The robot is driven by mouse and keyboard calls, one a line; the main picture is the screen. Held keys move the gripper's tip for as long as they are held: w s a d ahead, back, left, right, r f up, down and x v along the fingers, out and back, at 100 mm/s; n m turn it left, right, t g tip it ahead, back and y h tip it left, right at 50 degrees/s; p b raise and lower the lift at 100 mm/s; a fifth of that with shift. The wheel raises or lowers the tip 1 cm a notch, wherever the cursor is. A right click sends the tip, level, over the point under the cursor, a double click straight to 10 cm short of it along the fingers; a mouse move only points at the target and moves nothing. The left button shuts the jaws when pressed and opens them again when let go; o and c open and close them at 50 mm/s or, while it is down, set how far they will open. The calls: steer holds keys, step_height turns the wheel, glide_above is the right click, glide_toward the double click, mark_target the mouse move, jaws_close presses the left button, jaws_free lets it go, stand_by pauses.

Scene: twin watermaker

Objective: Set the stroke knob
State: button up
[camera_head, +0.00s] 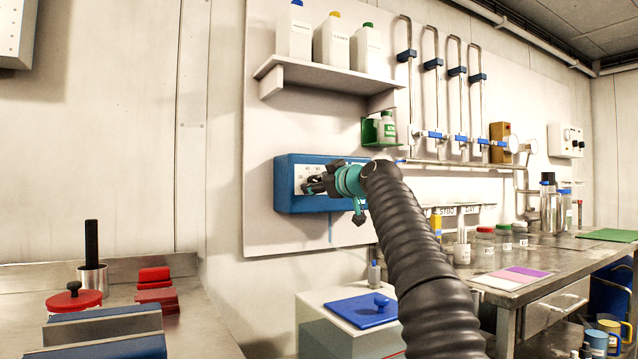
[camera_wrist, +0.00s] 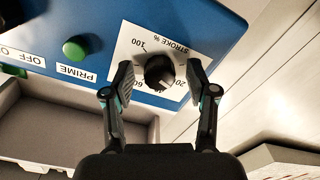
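The stroke knob (camera_wrist: 159,72) is a black round knob on a white dial plate marked "STROKE %" in the wrist view. The plate shows the numbers 100, 60 and 20; part of the scale is hidden behind my fingers. My gripper (camera_wrist: 158,80) is open, with one finger on each side of the knob and a visible gap to each side. In the head view my gripper (camera_head: 318,184) is in front of the blue pump box (camera_head: 300,204) on the wall panel and hides the knob there. The blue box front also shows in the wrist view (camera_wrist: 118,22).
A green button (camera_wrist: 76,48) labelled PRIME and an OFF label are beside the dial plate. A shelf (camera_head: 318,78) with bottles is above the box. A small green holder (camera_head: 372,131) with a bottle is at its upper right. A blue lid (camera_head: 362,311) is below.

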steer(key=shift+s+r, duration=0.15)
steer(key=shift+s+d+r, duration=0.1)
steer(key=shift+s+d, duration=0.2)
steer(key=v, duration=1.1)
steer(key=shift+f, duration=0.25)
steer(key=s+d+f+m+g+h, duration=0.3)
steer(key=s+d+f+m, duration=0.1)
steer(key=s+f, duration=0.9)
steer(key=s+d+f+m+g+h, duration=0.3)
steer(key=s+d+f, duration=0.3)
steer(key=s+f, duration=0.7)
steer(key=s+d+f+m+g+h+p, duration=0.1)
steer(key=s+d+f+m+h, duration=0.3)
steer(key=s+f, duration=1)
step_height(320, 180, down, 5)
steer(key=shift+d+f+m+g, duration=0.1)
steer(key=shift+d+m+g, duration=0.7)
steer(key=shift+d+g, duration=0.1)
